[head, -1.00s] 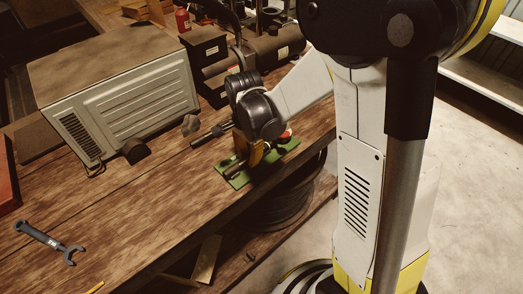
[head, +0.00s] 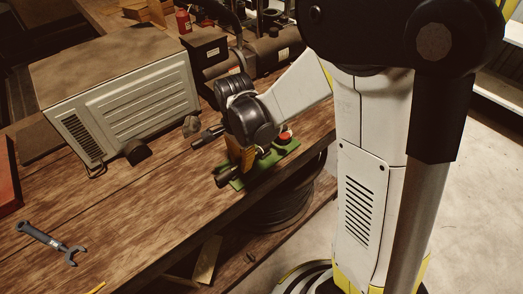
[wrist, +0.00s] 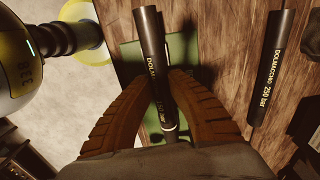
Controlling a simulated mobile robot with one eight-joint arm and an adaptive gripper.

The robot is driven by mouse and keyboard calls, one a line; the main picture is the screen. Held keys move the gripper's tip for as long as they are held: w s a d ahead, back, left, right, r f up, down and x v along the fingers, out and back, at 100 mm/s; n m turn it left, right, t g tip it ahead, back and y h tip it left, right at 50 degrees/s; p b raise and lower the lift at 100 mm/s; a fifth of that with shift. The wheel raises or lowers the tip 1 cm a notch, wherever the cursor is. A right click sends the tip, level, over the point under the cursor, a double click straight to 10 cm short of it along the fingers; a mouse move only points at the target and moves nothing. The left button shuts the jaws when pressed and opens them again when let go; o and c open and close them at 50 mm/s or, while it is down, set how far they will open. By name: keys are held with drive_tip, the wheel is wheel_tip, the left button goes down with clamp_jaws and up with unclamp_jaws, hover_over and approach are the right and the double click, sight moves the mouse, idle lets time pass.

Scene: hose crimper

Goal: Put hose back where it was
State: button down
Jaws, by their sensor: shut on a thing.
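My gripper (head: 247,158) is low over the wooden bench and shut on a black hose (head: 225,178). In the wrist view, the brown fingers of my gripper (wrist: 162,92) close on the printed middle of this hose (wrist: 148,35). The hose is over a green plate (head: 287,149), which also shows behind it in the wrist view (wrist: 186,52). I cannot tell whether the hose touches the plate. A second black hose (wrist: 270,70), marked 250 bar, lies apart to the right in the wrist view; its end shows left of my gripper in the head view (head: 205,137).
A grey vented box (head: 130,100) stands on the bench at the left. A wrench (head: 48,242) lies near the left front. Dark machinery (head: 230,65) and a red bottle (head: 183,21) are behind. The bench front between wrench and plate is clear.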

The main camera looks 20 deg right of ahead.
drive_tip(key=shift+d+r+p, duration=0.1)
drive_tip(key=shift+r+p, duration=1.9)
drive_tip(key=shift+r, duration=1.05)
